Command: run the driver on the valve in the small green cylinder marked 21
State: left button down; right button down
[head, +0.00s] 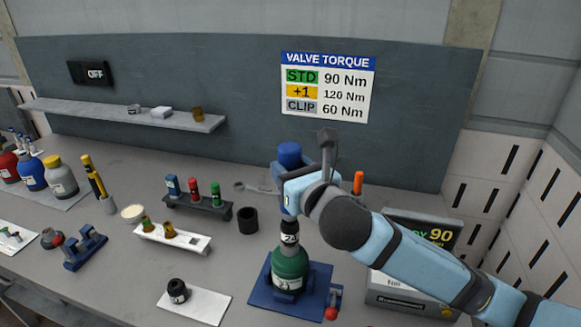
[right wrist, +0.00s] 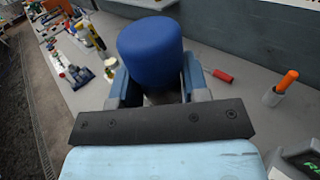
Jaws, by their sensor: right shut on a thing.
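The small green cylinder (head: 290,268) stands upright in a blue holder (head: 259,292) at the front centre of the head view. Its dark neck carries a white label that seems to read 21. My right gripper (head: 294,184) is shut on the blue driver, whose rounded top (head: 290,154) sticks up above the fingers. In the right wrist view the driver (right wrist: 151,50) sits upright between both fingers (right wrist: 153,92). The driver's lower end is in line above the cylinder's neck; I cannot tell whether it touches the valve. My left gripper is not in view.
A display unit (head: 398,294) reading 90 stands right of the cylinder. A rack (head: 199,207) with blue, red and green pieces, a black cup (head: 248,220) and a white tray (head: 172,238) stand left. A white plate (head: 206,308) with a dark part lies front left. The torque sign (head: 327,86) hangs behind.

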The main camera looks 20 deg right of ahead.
jog(key=shift+f, duration=0.3)
jog(key=shift+r+p, duration=0.1)
jog(key=shift+p, duration=0.55)
dwell(0.9)
jog(key=shift+f+p, duration=0.45)
jog(key=shift+p, duration=0.45)
dwell(0.4)
jog(key=shift+p, duration=0.95)
dwell(0.3)
jog(key=shift+s+f+p, duration=0.1)
jog(key=shift+f+p, duration=0.3)
jog(key=shift+p, duration=0.3)
dwell(0.5)
jog(key=shift+r+p, duration=0.1)
jog(key=shift+p, duration=0.75)
dwell(0.3)
